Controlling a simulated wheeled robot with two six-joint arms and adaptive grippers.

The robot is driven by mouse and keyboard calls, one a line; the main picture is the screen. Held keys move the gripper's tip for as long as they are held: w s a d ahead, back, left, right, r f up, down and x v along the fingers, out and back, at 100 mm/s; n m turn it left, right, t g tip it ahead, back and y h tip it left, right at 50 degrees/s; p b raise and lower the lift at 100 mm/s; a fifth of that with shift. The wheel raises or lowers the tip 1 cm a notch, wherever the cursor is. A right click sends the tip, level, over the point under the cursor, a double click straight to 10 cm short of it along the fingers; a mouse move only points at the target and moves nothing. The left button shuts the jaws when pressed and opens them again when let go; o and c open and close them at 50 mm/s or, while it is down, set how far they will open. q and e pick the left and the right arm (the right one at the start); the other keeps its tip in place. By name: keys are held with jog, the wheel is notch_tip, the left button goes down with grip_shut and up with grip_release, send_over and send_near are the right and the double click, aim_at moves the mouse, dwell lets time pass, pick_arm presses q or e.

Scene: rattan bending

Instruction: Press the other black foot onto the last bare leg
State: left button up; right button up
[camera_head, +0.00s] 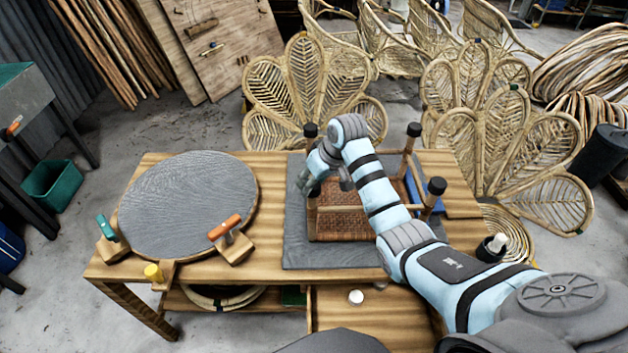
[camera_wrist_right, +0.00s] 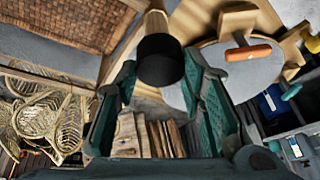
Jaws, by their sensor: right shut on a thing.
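The small wooden stool stands upside down on a grey mat (camera_head: 300,255), its woven brown seat (camera_head: 345,222) low and its legs up. Black feet cap the far-left leg (camera_head: 310,130), the far-right leg (camera_head: 414,129) and the near-right leg (camera_head: 437,186). My right gripper (camera_head: 316,180) is at the near-left leg (camera_head: 312,215). In the right wrist view its green-padded fingers (camera_wrist_right: 165,85) are on either side of a black foot (camera_wrist_right: 160,62), which sits at the end of a wooden leg (camera_wrist_right: 155,24). How far the foot is on cannot be told. My left gripper is out of view.
A round grey board (camera_head: 188,205) with orange, green and yellow-handled clamps fills the table's left. A black-and-white container (camera_head: 492,248) is at the right and a white round piece (camera_head: 356,297) near the front. Wicker chairs (camera_head: 310,90) stand behind the table.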

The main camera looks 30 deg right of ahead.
jog(key=shift+s+f, duration=0.1)
jog(key=shift+f, duration=0.05)
jog(key=o, duration=1.1)
